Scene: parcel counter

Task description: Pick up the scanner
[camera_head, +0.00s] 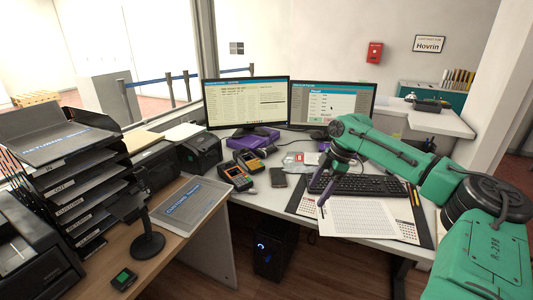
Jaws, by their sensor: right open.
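Two dark handheld devices with orange-yellow trim lie side by side on the white desk, left of the keyboard. The nearer one (237,176) and the farther one (251,161) both look like scanners; I cannot tell which one is meant. My right arm comes in from the right. Its gripper (319,187), with purple fingers, is open and empty over the desk, at the left end of the keyboard. It is to the right of both devices and apart from them. My left gripper is not in view.
A dark phone-like item (279,178) lies between the devices and my gripper. A black keyboard (362,185) and printed sheets (372,217) lie under and beside the gripper. Two monitors (246,103) stand behind. A tray rack (92,190) and a sign stand (148,243) are at left.

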